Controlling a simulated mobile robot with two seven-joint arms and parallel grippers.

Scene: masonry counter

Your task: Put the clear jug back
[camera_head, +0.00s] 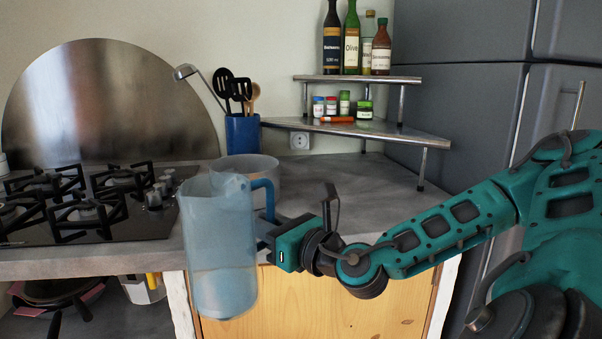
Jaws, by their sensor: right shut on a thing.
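The clear jug (220,245) is a tall, bluish see-through jug with a blue handle on its right side. It is upright, in front of the counter's front edge, with its lower part below the counter top. My right gripper (268,238) is shut on the jug at its handle side; the fingertips are partly hidden by the jug and handle. The right arm reaches in from the right. My left gripper is not in view.
A gas hob (95,205) covers the counter's left part. A round bowl (262,173) stands behind the jug, by a blue utensil holder (243,134). A corner shelf (375,131) holds bottles and small jars. The grey counter (345,187) is clear right of the bowl.

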